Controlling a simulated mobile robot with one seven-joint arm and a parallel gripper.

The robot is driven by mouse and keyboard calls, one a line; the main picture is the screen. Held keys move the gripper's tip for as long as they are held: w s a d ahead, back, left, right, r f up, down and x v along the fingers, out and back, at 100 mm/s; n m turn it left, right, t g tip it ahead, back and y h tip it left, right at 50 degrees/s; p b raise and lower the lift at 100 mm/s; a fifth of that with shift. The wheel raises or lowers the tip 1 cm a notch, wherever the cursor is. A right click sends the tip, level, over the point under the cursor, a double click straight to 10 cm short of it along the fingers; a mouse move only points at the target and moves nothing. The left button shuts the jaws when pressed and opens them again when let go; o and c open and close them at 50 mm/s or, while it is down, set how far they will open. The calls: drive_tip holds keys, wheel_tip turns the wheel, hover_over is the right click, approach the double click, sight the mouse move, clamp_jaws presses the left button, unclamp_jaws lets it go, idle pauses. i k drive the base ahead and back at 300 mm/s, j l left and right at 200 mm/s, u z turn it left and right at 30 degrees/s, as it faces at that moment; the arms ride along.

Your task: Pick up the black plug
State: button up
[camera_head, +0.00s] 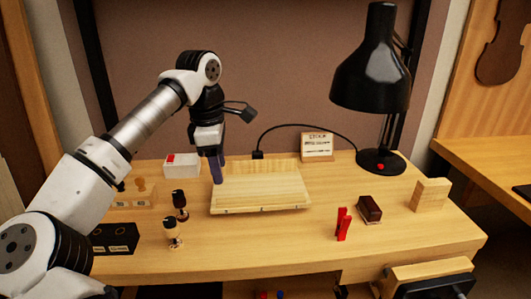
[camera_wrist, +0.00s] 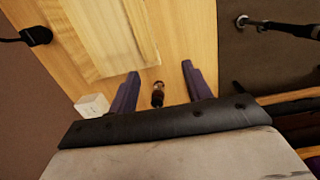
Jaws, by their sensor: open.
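The black plug (camera_head: 257,155) is a small dark block at the back edge of the bench, behind the pale wooden board, with a black cord running from it toward the desk lamp. In the wrist view, the black plug (camera_wrist: 37,35) is at the upper left, with its cord leading off left. My gripper (camera_head: 216,170) is above the bench by the left end of the board, left of the plug and apart from it. In the wrist view, my gripper (camera_wrist: 160,69) has its two dark purple fingers spread, with nothing held between them.
The wooden board (camera_head: 260,192) lies mid-bench. A white box with a red top patch (camera_head: 183,167) stands behind my gripper. Two small bottles, one dark (camera_head: 180,206) and one pale (camera_head: 173,236), stand front left. The black lamp (camera_head: 375,90) and a framed card (camera_head: 317,147) are right of the plug.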

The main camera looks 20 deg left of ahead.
sight(257, 154)
drive_tip(key=i, duration=1.05)
